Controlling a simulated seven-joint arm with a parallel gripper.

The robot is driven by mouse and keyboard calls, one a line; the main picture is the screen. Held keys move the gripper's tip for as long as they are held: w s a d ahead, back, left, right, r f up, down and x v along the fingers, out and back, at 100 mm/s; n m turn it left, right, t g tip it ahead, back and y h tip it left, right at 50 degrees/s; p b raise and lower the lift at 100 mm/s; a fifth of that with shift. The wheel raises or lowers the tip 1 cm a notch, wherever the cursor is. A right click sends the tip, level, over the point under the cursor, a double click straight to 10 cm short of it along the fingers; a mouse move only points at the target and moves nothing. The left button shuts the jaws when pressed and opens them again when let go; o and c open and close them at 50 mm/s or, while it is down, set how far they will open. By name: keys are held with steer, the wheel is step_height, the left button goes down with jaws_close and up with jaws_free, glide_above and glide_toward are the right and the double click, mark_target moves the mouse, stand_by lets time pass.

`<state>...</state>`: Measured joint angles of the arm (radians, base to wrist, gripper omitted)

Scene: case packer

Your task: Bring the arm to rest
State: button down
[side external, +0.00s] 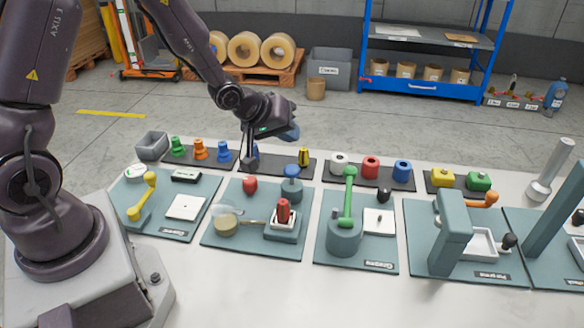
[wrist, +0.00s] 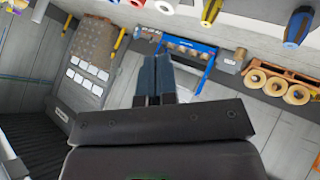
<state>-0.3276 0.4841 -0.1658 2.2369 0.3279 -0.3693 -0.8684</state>
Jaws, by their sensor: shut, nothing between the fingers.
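My gripper (side external: 291,133) is raised above the back row of parts, over the middle of the bench (side external: 190,259) in the side external view. It looks tilted toward the back of the room. In the wrist view my gripper (wrist: 155,62) has its two blue-grey fingers together, with nothing held between them. The blue shelf and the floor lie beyond the fingertips.
Below my gripper stand a yellow part (side external: 303,156) and a red ball-like part (side external: 250,184). A tall green handle (side external: 348,196) and a grey-green post (side external: 452,232) rise from the boards. The blue shelf (side external: 422,87) stands away on the floor.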

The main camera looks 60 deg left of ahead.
stand_by(0.5)
steer(key=shift+s+f+m, duration=0.15)
steer(key=shift+f+m, duration=0.05)
steer(key=shift+m, duration=0.1)
steer(key=s+a+r+m+g+y, duration=0.15)
steer(key=s+m+g, duration=0.3)
steer(key=s, duration=0.45)
steer(key=s+d+r+m, duration=0.1)
steer(key=s+d+r, duration=0.2)
steer(key=s+r, duration=0.4)
steer(key=s+d+r+m+h, duration=0.1)
steer(key=s+d+r+m, duration=0.1)
steer(key=s+r, duration=0.5)
step_height(320, 180, up, 4)
steer(key=shift+d+f+t, duration=0.15)
steer(key=shift+d+t, duration=0.3)
steer(key=shift+d, duration=0.2)
